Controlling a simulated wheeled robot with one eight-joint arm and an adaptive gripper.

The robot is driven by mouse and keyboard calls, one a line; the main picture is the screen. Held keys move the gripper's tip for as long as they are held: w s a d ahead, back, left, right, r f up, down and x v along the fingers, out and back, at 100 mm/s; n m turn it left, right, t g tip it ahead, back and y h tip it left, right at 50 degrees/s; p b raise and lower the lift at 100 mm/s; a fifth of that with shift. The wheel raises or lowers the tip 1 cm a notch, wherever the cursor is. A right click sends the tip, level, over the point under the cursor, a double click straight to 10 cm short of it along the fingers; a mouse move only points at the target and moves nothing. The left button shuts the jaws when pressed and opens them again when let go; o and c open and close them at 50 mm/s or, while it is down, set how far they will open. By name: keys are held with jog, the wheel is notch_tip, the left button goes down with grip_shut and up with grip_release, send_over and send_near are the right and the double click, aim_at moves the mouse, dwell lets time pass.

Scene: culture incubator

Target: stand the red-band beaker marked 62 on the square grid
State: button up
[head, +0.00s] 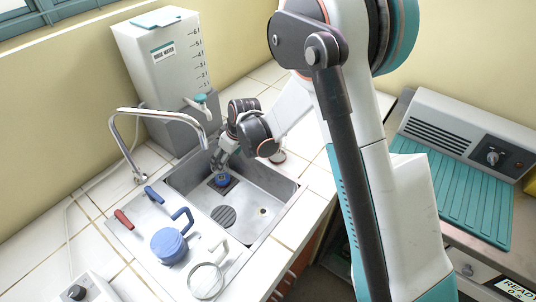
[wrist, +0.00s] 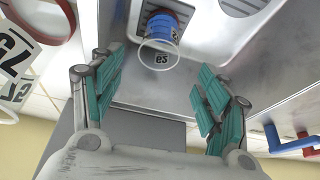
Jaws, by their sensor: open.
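The beaker (wrist: 161,32) has blue contents, a red band and a label that appears to read 62, seen upside down in the wrist view. In the head view the beaker (head: 222,180) stands upright in the sink on a dark square grid (head: 231,187); the grid's edge (wrist: 146,14) also shows in the wrist view. My gripper (wrist: 156,72) is open, its teal-padded fingers on either side and apart from the beaker. In the head view my gripper (head: 222,158) is just above the beaker.
The metal sink (head: 262,222) has a round drain (head: 224,216) nearer the front. A tall faucet (head: 140,120) arches at left. A blue handled vessel (head: 168,246) and a clear one (head: 206,281) stand left of the basin. A numbered label (wrist: 15,55) and reddish ring (wrist: 45,22) show at left in the wrist view.

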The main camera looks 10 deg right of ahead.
jog(key=s+d+r+m+t, duration=0.1)
jog(key=s+d+r+m, duration=0.1)
jog(key=s+d+r, duration=0.3)
jog(key=s+d+r+m+h, duration=0.1)
jog(key=d+r, duration=0.3)
jog(key=r, duration=0.4)
jog(key=s+d+r+m+t, duration=0.1)
jog(key=s+d+r+m, duration=0.1)
jog(key=s+d+r, duration=0.3)
jog(key=s+d+r+m+t+h, duration=0.1)
jog(key=s+d+r+m, duration=0.1)
jog(key=s+d, duration=0.3)
jog(key=s+d+r+m+t+h, duration=0.1)
jog(key=s+d+r+m, duration=0.2)
jog(key=s, duration=0.9)
jog(key=d+r, duration=0.1)
jog(key=d, duration=0.1)
jog(key=shift+s+d+r, duration=0.2)
jog(key=shift+d+r, duration=0.05)
jog(key=shift+d, duration=0.1)
